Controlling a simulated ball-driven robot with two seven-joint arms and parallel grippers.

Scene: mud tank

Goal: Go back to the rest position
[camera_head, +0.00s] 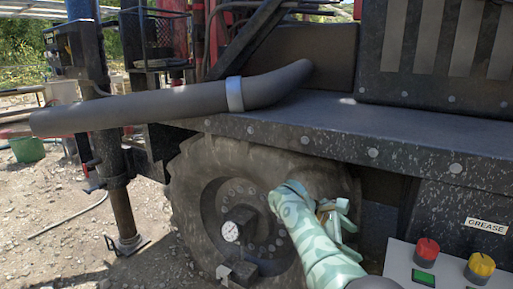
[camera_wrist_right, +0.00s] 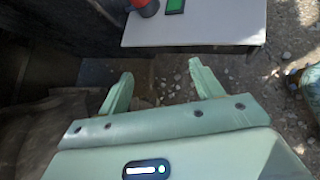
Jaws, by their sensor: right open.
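My right gripper (camera_head: 338,212) is pale green and in front of the big black tyre (camera_head: 190,180), below the dark machine ledge, in the head view. In the right wrist view its two fingers (camera_wrist_right: 160,78) stand wide apart with nothing between them. My pale green right arm comes up from the bottom edge, left of the control box (camera_head: 398,262). In the right wrist view the grey box (camera_wrist_right: 190,36) is beyond the fingertips. My left gripper is not in view.
The box bears a red button (camera_head: 427,250), a yellow button (camera_head: 480,266) and a green square (camera_head: 423,277). A round gauge (camera_head: 230,231) is at the wheel hub. A grey pipe (camera_head: 170,105) crosses above the tyre. Open gravel (camera_head: 80,245) lies at left.

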